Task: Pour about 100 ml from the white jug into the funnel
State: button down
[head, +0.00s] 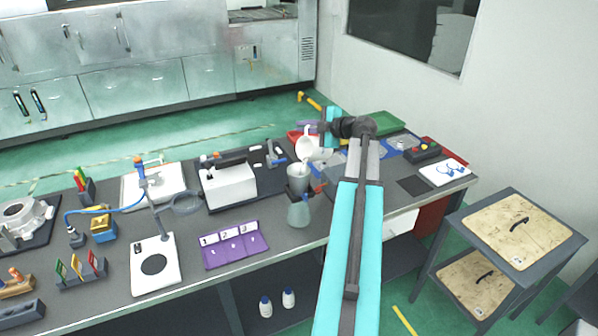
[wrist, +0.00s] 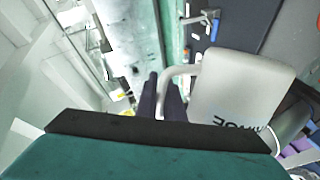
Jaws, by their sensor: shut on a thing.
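The white jug (head: 313,148) hangs above the bench, tilted with its mouth side low and to the left, over the grey funnel (head: 299,182). My gripper (head: 322,127) is shut on the jug's handle, at the upper right of the jug. The wrist view shows the jug (wrist: 238,88) large, with dark fingers (wrist: 167,100) at its handle (wrist: 176,76). The funnel stands in a holder above a clear, greenish flask (head: 299,214). A pale patch shows between the jug's lip and the funnel; I cannot tell whether it is liquid. The level inside the funnel is hidden.
A purple numbered mat (head: 235,259) lies left of the flask, with a white box (head: 229,187) behind it. A ring stand (head: 155,262) is farther left. A green tray (head: 385,124) and a control box (head: 422,151) are to the right.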

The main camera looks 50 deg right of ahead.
jog(key=shift+a+f+n+b, duration=0.2)
jog(key=shift+a+n+b, duration=0.2)
jog(key=shift+b, duration=0.8)
jog(key=shift+a+r, duration=0.15)
jog(key=shift+r, duration=0.05)
jog(key=shift+w+a+r+n+h+p, duration=0.1)
jog(key=shift+a+r+n+h+p, duration=0.05)
jog(key=shift+a+n+h+p, duration=0.2)
jog(key=shift+w+r, duration=0.1)
jog(key=shift+w, duration=0.05)
dwell(0.3)
jog(key=shift+d+f+m+p, duration=0.2)
jog(key=shift+d+m, duration=0.1)
jog(key=shift+d, duration=0.2)
jog(key=shift+d+f+m+p, duration=0.15)
jog(key=shift+d+m, duration=0.1)
jog(key=shift+d, duration=0.2)
jog(key=shift+r, duration=0.2)
jog(key=shift+d+p, duration=0.15)
jog(key=shift+p, duration=0.4)
